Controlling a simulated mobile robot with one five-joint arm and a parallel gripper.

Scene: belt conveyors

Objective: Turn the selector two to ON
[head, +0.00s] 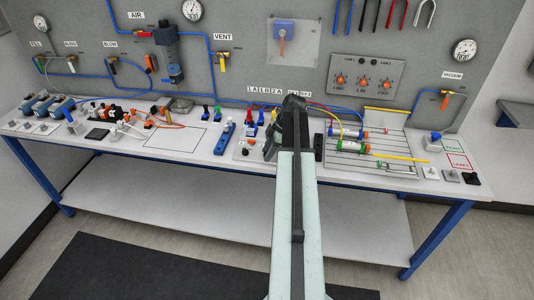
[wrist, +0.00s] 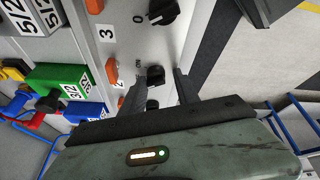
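In the wrist view, a light panel carries black rotary selectors with orange parts and number labels beside them. The selector by label 2 (wrist: 155,77) is a small black knob, partly covered by my fingers. An ON mark is beside it. Its exact pointer direction cannot be read. My gripper (wrist: 166,78) has its two dark fingers apart, one on each side of this knob; contact cannot be told. The selector by label 3 (wrist: 163,12) is further up, with a 0 mark. In the head view, my arm covers the gripper's tips and most of this panel.
In the head view, a rack with cylinders (head: 390,155) is right of my arm, and a blue block (head: 225,138) is to the left. A wall panel with orange knobs (head: 366,68) is behind.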

